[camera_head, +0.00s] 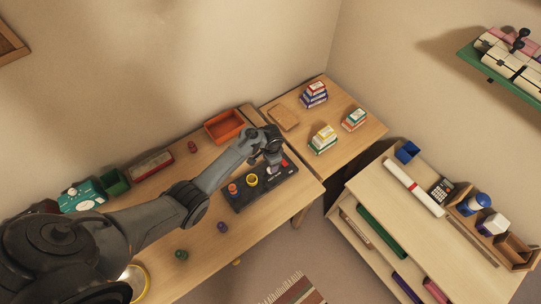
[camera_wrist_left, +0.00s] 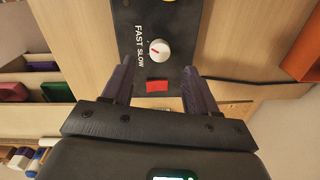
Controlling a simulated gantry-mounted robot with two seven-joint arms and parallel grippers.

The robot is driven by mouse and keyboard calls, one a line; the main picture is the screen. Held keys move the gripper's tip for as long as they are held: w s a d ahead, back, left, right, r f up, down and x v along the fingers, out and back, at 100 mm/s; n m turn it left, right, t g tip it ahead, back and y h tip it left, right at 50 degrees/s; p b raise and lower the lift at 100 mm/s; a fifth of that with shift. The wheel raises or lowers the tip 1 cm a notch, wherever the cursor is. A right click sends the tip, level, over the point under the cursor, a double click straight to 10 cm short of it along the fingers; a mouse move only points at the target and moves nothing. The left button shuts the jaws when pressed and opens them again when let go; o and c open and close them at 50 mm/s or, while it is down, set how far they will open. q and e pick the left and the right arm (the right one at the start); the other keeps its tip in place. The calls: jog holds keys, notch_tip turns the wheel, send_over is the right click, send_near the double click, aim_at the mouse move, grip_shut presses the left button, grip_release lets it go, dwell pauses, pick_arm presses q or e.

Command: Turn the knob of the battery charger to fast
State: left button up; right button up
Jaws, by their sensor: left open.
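The battery charger (camera_head: 243,200) is a long black panel on the wooden desk, with coloured round parts along it. In the left wrist view its black face (camera_wrist_left: 180,15) carries a white knob (camera_wrist_left: 160,48) with a small red mark and the words FAST and SLOW beside it. Which word the mark points to is too small to tell. A red block (camera_wrist_left: 157,86) sits on the panel near the knob. My left gripper (camera_wrist_left: 158,70) is open over this end, a finger on each side of the panel in that view; it also shows in the head view (camera_head: 273,158). It holds nothing.
An orange bin (camera_head: 225,126) stands behind the charger. A green bin (camera_head: 115,182) and a teal device (camera_head: 82,196) are at the desk's left. Stacked small boxes (camera_head: 323,139) lie on the right-hand desk.

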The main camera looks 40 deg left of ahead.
pick_arm(q)
jog(key=shift+r, duration=2.4)
jog(key=shift+s, duration=0.1)
